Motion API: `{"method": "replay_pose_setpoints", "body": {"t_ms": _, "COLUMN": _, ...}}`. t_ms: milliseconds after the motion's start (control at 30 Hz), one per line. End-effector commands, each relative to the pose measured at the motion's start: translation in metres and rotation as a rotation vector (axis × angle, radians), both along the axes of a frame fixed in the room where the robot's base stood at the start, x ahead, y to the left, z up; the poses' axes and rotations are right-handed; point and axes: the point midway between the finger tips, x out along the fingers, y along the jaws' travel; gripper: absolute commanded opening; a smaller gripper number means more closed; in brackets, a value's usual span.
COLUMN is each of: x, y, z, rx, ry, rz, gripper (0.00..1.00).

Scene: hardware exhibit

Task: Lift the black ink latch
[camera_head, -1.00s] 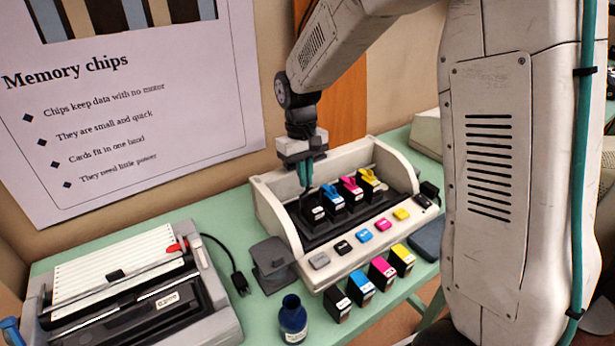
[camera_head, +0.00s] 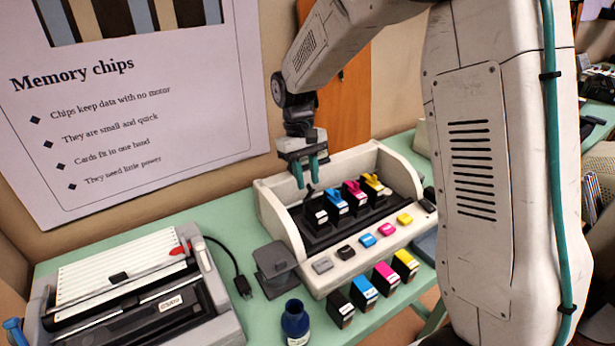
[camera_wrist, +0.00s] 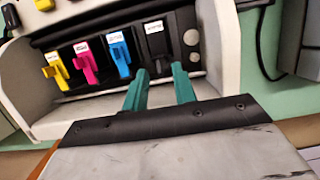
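The black ink cartridge (camera_head: 316,214) sits in the leftmost slot of the printer's carriage in the head view. It also shows in the wrist view (camera_wrist: 155,40), with a white label. The black latch (camera_wrist: 162,66) is a dark piece on its front in the wrist view, low against the dark cartridge, and its exact tilt is hard to tell. My gripper (camera_head: 306,178) is above and behind the black cartridge, with teal fingers spread apart. In the wrist view my open gripper (camera_wrist: 160,73) has its fingertips to either side of the latch; no contact can be made out.
Cyan (camera_head: 338,200), magenta (camera_head: 355,192) and yellow (camera_head: 374,186) cartridges stand right of the black one. The white printer housing (camera_head: 275,215) walls them in. Loose cartridges (camera_head: 341,309), a blue bottle (camera_head: 295,322) and a grey block (camera_head: 274,262) stand in front. A poster wall rises behind.

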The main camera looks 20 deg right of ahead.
Motion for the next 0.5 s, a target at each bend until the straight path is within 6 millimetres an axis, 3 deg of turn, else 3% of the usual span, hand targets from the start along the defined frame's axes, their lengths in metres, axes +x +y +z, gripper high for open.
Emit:
{"method": "replay_pose_setpoints", "body": {"t_ms": 300, "x": 0.014, "y": 0.003, "z": 0.050, "rx": 0.001, "ry": -0.003, "rz": 0.000, "gripper": 0.27}}
{"method": "replay_pose_setpoints", "body": {"t_ms": 500, "x": 0.019, "y": 0.004, "z": 0.069, "rx": 0.000, "ry": -0.002, "rz": 0.000, "gripper": 0.27}}
